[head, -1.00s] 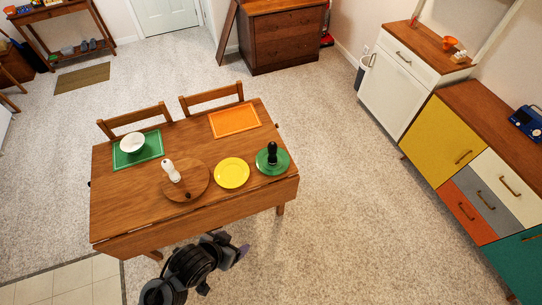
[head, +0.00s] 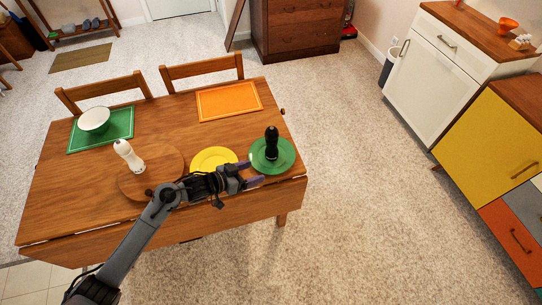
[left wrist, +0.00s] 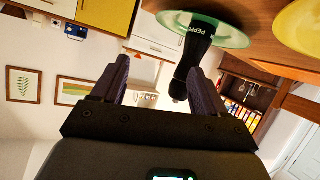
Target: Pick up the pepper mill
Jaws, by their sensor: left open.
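The black pepper mill (head: 271,143) stands upright on a green plate (head: 285,162) near the table's right end. My left gripper (head: 253,174) is open and empty, just in front and left of the mill, near the plate's edge. In the left wrist view, which is turned over, the mill (left wrist: 197,45) bears a partly seen "PEPP" label. There it lies ahead of the open fingers (left wrist: 158,78), toward the right finger, whose tip covers part of its side. I cannot tell whether they touch. My right gripper is not in view.
A yellow plate (head: 210,157) lies left of the mill, partly behind my left arm. A white mill (head: 129,156) stands on a round wooden board (head: 172,160). A white bowl (head: 93,120) sits on a green mat. An orange mat (head: 229,101) lies at the back.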

